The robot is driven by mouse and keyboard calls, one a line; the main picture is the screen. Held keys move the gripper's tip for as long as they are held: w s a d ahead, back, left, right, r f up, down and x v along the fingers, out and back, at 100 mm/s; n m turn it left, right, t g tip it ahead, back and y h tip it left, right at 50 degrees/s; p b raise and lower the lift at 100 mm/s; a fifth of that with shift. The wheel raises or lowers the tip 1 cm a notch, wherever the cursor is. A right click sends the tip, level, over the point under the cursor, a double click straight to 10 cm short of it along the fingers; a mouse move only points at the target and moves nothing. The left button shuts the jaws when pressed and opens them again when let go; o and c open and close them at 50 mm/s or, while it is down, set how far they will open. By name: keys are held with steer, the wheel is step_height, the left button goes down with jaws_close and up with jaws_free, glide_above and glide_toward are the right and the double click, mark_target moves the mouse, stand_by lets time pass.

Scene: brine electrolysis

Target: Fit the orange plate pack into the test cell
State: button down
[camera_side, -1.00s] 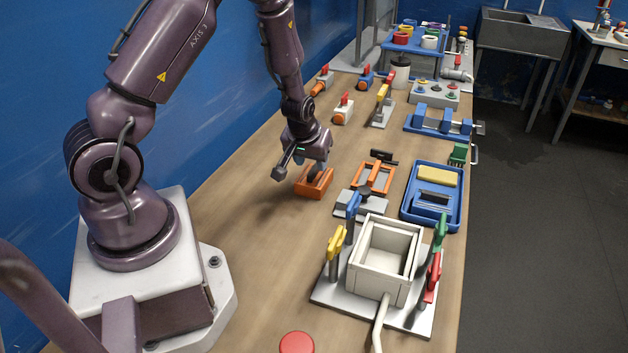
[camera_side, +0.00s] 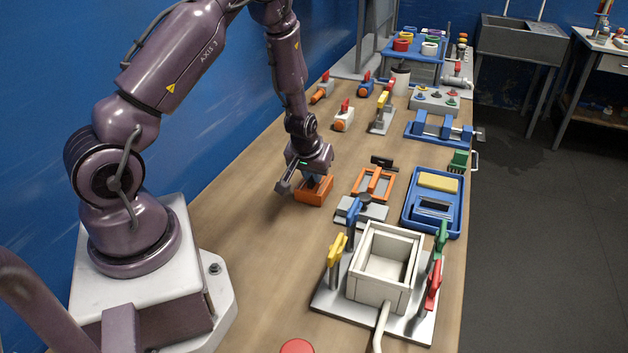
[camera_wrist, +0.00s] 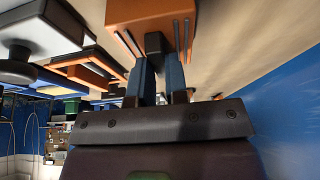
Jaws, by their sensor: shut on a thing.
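The orange plate pack (camera_side: 314,190) is a small block at the left-middle of the bench in the side view. My gripper (camera_side: 313,177) is over it, shut on its dark grip. In the wrist view the blue fingers of my gripper (camera_wrist: 161,75) close on a dark block at the edge of the orange pack (camera_wrist: 150,18). The side view does not show clearly whether the pack touches the bench. The test cell (camera_side: 384,268) is an open-topped, cream square box on a grey base plate at the front right. Its inside looks empty. Coloured toggle clamps stand around it.
A blue tray (camera_side: 433,200) holds a yellow sponge. A red button (camera_side: 297,347) is at the front. The bench left of the cell is clear.

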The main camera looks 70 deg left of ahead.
step_height(320, 180, up, 17)
steer(key=w+d+n+g+h, duration=0.2)
steer(key=d+n+g+h, duration=0.45)
steer(key=d+n, duration=2.6)
steer(key=shift+a+f+n, duration=0.6)
steer(key=shift+a+f, duration=0.05)
steer(key=shift+f, duration=1.8)
steer(key=shift+a+f+n, duration=0.55)
steer(key=shift+a+f, duration=0.15)
steer(key=shift+f, duration=1.8)
steer(key=shift+a+f+n, duration=0.6)
steer(key=shift+a+f, duration=0.05)
steer(key=shift+f, duration=1.8)
